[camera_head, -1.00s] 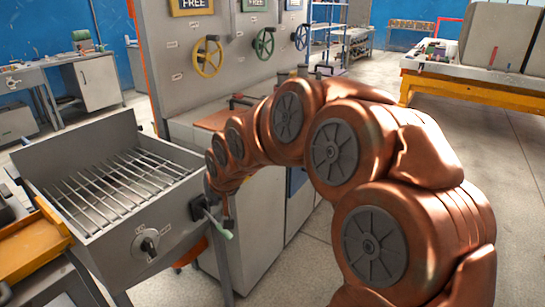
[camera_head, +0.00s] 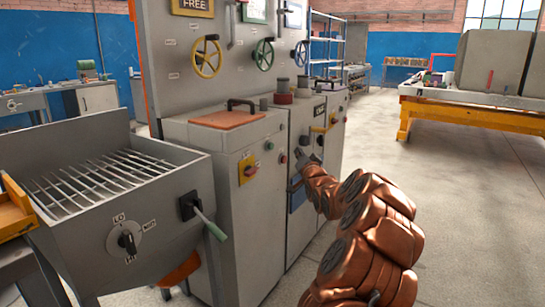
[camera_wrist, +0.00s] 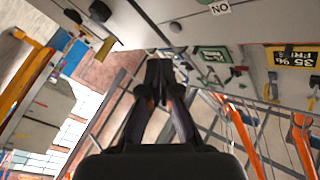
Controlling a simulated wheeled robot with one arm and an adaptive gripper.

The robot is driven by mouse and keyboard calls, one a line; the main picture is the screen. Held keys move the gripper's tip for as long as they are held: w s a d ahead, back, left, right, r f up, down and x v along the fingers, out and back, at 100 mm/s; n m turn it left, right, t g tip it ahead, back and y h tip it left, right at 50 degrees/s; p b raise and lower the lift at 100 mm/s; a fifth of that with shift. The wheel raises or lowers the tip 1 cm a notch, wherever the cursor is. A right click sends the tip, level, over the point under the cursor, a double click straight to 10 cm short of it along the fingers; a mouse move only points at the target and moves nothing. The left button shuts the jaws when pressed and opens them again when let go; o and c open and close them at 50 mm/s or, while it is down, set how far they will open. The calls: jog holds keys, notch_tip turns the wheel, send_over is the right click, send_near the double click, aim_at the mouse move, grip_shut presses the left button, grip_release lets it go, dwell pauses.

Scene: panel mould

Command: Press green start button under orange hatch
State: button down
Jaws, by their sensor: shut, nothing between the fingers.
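The orange hatch (camera_head: 228,119) with a black handle lies shut on top of a grey cabinet (camera_head: 240,230). I see no label on the green one. My gripper (camera_head: 306,157) is just right of the green button in the picture; its depth gap is unclear. In the wrist view its dark fingers (camera_wrist: 158,70) are together and empty. No green button can be made out there.
A grey trough with a grate (camera_head: 100,185) and a projecting green-tipped lever (camera_head: 210,225) stand at left. Valve wheels (camera_head: 207,57) line the panel behind. More cabinets (camera_head: 325,130) stand beyond my gripper. The floor at right (camera_head: 470,210) is open.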

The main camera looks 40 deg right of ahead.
aim_at(271, 146)
jog(key=shift+s+d, duration=0.25)
jog(key=shift+d, duration=0.1)
jog(key=w+a, duration=0.2)
jog(key=w, duration=0.6)
jog(key=shift+w+a, duration=0.25)
jog(key=shift+a, duration=0.05)
jog(key=shift+w, duration=0.15)
dwell(1.4)
jog(key=shift+w+a+f, duration=0.1)
jog(key=shift+w+a, duration=0.05)
jog(key=shift+w, duration=0.15)
